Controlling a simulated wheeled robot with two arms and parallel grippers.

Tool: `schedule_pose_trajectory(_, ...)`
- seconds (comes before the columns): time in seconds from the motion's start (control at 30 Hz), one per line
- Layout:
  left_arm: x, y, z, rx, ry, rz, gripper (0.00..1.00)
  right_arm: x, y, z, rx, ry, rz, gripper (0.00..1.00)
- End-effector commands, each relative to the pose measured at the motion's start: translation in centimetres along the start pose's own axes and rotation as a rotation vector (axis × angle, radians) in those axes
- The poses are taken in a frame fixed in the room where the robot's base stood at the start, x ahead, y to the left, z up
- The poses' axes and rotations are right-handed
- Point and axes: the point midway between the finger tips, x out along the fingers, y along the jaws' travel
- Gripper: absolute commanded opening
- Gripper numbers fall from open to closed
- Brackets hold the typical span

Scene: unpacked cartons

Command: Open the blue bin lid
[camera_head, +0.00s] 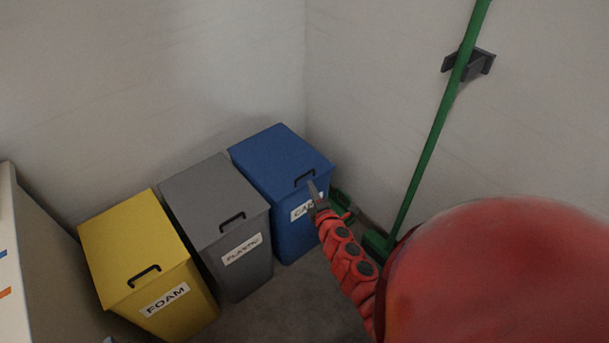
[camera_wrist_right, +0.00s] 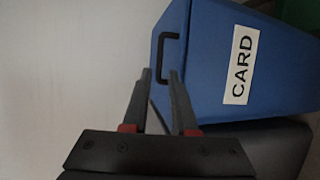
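The blue bin (camera_head: 283,165) stands at the right end of a row of bins, its lid (camera_head: 272,150) shut. A black handle (camera_head: 304,178) sits at the lid's front edge; it also shows in the right wrist view (camera_wrist_right: 160,58). The white CARD label (camera_wrist_right: 240,70) is partly covered by my gripper in the head view. My right gripper (camera_head: 313,188) is at the bin's front, close to the handle. In the wrist view its two fingers (camera_wrist_right: 159,74) are apart, with the handle's lower part appearing between their tips. I cannot tell whether they touch it. My left gripper is out of view.
A grey PLASTIC bin (camera_head: 217,215) and a yellow FOAM bin (camera_head: 145,260) stand left of the blue bin, lids shut. A green broom (camera_head: 430,150) leans by the right wall near a dark bracket (camera_head: 468,64). Walls stand close behind. Grey floor lies in front.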

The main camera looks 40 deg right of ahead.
Motion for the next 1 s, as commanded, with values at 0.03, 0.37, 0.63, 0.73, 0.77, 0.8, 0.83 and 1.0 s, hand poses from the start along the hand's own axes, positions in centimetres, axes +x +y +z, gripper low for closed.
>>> schedule_pose_trajectory(0.03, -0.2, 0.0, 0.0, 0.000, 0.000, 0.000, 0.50, 1.1, 0.1, 0.0, 0.001, -0.001, 0.004, 0.26)
schedule_pose_trajectory(0.37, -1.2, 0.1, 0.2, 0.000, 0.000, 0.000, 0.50, 6.6, -0.1, 0.0, 0.003, -0.002, 0.002, 0.26)
schedule_pose_trajectory(0.63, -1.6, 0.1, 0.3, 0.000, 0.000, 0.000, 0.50, 8.6, 0.0, 0.0, 0.002, 0.001, 0.000, 0.26)
schedule_pose_trajectory(0.73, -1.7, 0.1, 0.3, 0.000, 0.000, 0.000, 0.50, 8.8, 0.0, -0.1, 0.001, 0.002, 0.000, 0.26)
schedule_pose_trajectory(0.77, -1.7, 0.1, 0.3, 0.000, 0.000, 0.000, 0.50, 8.8, 0.0, -0.1, 0.001, 0.002, 0.000, 0.26)
schedule_pose_trajectory(0.8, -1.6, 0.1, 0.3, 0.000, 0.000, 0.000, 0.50, 8.8, 0.0, -0.1, 0.001, 0.002, 0.000, 0.26)
schedule_pose_trajectory(0.83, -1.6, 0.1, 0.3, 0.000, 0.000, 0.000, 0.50, 8.8, 0.0, -0.1, 0.000, 0.002, 0.000, 0.26)
schedule_pose_trajectory(1.0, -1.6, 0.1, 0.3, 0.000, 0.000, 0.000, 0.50, 8.8, 0.0, -0.1, 0.000, 0.002, 0.000, 0.17)
